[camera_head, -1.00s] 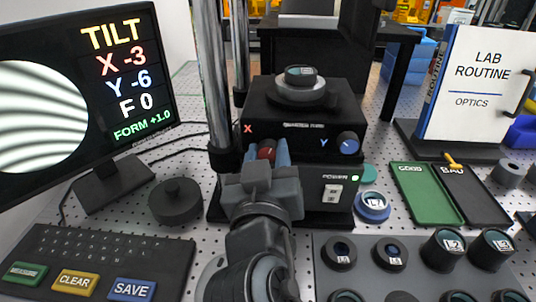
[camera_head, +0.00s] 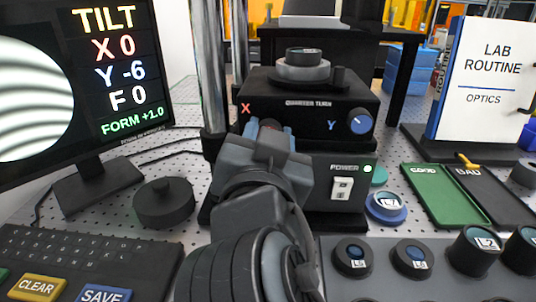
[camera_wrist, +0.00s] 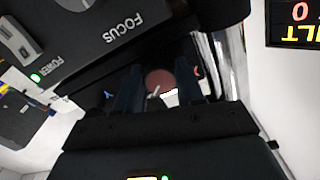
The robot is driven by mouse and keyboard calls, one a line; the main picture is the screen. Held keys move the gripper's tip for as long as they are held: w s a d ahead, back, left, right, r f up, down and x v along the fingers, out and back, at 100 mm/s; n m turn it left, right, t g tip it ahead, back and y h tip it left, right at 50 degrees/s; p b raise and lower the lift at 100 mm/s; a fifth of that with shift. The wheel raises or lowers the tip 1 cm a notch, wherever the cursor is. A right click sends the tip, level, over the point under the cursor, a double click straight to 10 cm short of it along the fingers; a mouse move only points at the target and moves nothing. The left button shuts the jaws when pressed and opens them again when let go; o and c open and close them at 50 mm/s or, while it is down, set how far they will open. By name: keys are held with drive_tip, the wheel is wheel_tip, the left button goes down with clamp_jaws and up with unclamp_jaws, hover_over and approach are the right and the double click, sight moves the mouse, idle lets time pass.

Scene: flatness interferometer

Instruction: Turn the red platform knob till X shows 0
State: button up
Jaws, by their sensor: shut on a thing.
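The red platform knob (camera_wrist: 160,79) shows in the wrist view between the two fingers of my gripper (camera_wrist: 161,88). My gripper is shut on it. In the head view my gripper (camera_head: 267,135) reaches the front of the black platform (camera_head: 300,97) beside the red X mark, and the knob is almost wholly hidden behind it. The monitor (camera_head: 118,75) reads X 0, Y -6, F 0 and FORM +1.0, with curved fringes in a round picture at its left. The blue Y knob (camera_head: 360,121) is to the right of my gripper.
A lens piece (camera_head: 303,57) sits on top of the platform. Below it is a power switch (camera_head: 342,189) with a green light. A round black weight (camera_head: 163,203), a keyboard (camera_head: 80,245), a lens rack (camera_head: 385,285) and a green tray (camera_head: 447,198) stand around my arm.

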drive_tip(key=shift+m+b, duration=0.45)
drive_tip(key=shift+m, duration=0.05)
drive_tip(key=o, duration=1)
drive_tip(key=shift+o, duration=0.2)
drive_tip(key=s, duration=0.7)
drive_tip(key=shift+s+b, duration=0.4)
drive_tip(key=shift+b, duration=0.05)
drive_tip(key=shift+a, duration=0.15)
idle(0.6)
